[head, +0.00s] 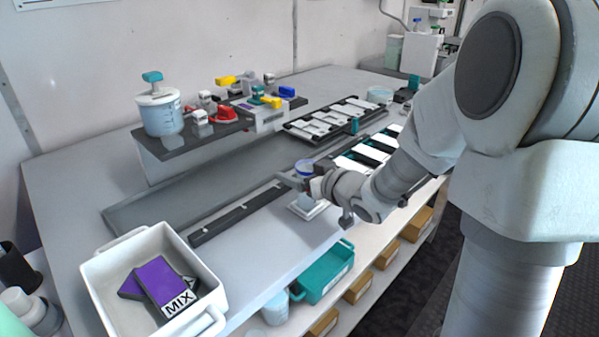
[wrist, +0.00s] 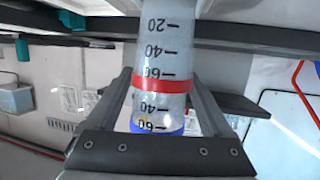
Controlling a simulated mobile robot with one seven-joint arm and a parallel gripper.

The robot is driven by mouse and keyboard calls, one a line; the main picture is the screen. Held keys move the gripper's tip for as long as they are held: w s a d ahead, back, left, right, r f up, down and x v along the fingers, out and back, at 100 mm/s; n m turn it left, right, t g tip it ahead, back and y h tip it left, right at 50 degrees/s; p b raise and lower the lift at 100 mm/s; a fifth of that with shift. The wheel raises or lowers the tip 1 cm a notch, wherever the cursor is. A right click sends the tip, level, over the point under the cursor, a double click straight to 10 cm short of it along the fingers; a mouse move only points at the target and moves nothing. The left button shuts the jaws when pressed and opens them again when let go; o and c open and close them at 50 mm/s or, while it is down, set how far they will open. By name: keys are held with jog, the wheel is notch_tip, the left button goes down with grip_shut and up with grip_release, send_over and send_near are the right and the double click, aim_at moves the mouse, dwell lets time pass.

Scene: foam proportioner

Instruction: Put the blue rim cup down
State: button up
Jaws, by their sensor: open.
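The blue rim cup (wrist: 160,122) is a clear graduated cup between my gripper's fingers in the wrist view, which looks upside down. A red band (wrist: 161,86) crosses below the blue rim with a second scale beyond it, so it appears nested in a red-rimmed cup (wrist: 165,50). In the head view the blue rim cup (head: 305,165) is upright above a small white base (head: 308,210) near the table's front edge. My gripper (wrist: 160,80) is open, with a finger on each side of the cup; contact cannot be told. The cup's lower part is partly hidden in the head view.
A white bin (head: 100,285) with purple MIX packs stands front left. A raised shelf (head: 195,143) holds a teal-topped jug (head: 160,112) and coloured valves. A dark rail (head: 240,215) lies left of the cup.

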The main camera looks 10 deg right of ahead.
jog(key=shift+r, duration=0.1)
jog(key=shift+r+p, duration=0.3)
jog(key=p+v, duration=0.1)
jog(key=v, duration=1.1)
jog(key=shift+r, duration=0.2)
jog(key=shift+d, duration=0.15)
